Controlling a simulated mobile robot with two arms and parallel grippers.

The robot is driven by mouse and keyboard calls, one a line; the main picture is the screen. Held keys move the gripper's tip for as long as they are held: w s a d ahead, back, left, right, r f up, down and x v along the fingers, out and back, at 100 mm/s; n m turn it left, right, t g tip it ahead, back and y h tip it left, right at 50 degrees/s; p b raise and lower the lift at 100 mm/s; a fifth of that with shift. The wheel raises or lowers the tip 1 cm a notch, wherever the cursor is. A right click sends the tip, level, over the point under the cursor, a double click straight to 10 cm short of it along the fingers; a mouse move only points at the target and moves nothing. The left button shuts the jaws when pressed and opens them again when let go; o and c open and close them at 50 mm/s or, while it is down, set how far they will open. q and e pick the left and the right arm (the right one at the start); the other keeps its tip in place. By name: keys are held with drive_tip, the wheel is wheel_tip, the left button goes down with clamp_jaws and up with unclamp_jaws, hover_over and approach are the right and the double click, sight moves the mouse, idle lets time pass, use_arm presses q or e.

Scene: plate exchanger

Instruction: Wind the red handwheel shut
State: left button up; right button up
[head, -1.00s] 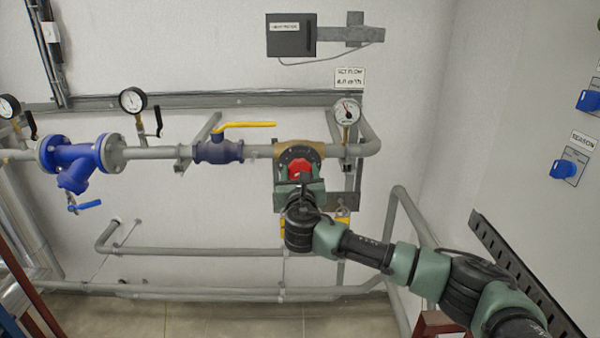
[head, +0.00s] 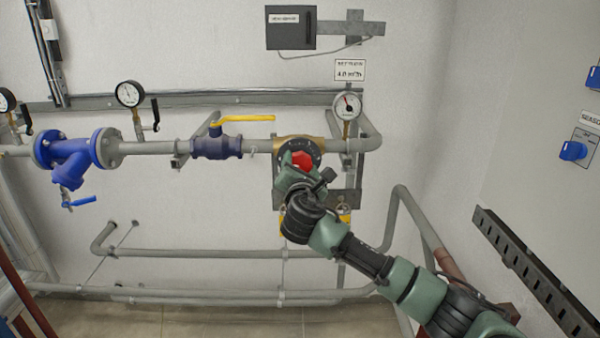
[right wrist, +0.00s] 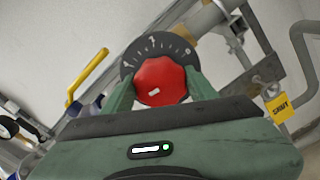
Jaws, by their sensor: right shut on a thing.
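The red handwheel (head: 300,160) sits on the brass valve (head: 318,147) in the pipe, partly hidden by my right gripper in the head view. In the right wrist view the red handwheel (right wrist: 160,82) shows in front of a dark numbered dial (right wrist: 150,46). My right gripper (head: 298,168) is shut on the handwheel, with one green finger on each side of its rim. A white mark (right wrist: 154,91) shows on the wheel's face. My left gripper is not in view.
A pressure gauge (head: 347,106) stands on the pipe right of the valve. A blue valve with a yellow lever (head: 245,118) is to the left. A yellow tag (right wrist: 280,104) hangs beside the handwheel. A grey cabinet (head: 540,130) stands at the right.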

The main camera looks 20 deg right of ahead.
drive_tip(key=m, duration=0.1)
drive_tip(key=m+b, duration=0.2)
drive_tip(key=m, duration=0.1)
drive_tip(key=shift+f, duration=0.25)
drive_tip(key=m+b, duration=0.2)
drive_tip(key=m, duration=0.1)
drive_tip(key=m+b, duration=0.2)
drive_tip(key=m, duration=0.2)
drive_tip(key=m+b, duration=0.2)
drive_tip(key=m, duration=0.2)
drive_tip(key=shift+f+m, duration=0.1)
drive_tip(key=shift+m, duration=0.2)
drive_tip(key=m+b, duration=0.1)
drive_tip(key=m, duration=0.2)
drive_tip(key=shift+m+b, duration=0.3)
drive_tip(key=shift+m, duration=0.1)
drive_tip(key=m+b, duration=0.1)
drive_tip(key=m, duration=0.3)
drive_tip(key=shift+a+f, duration=0.1)
drive_tip(key=m+b, duration=0.1)
drive_tip(key=m, duration=0.3)
drive_tip(key=shift+m, duration=1.6)
drive_tip(key=shift+b, duration=0.3)
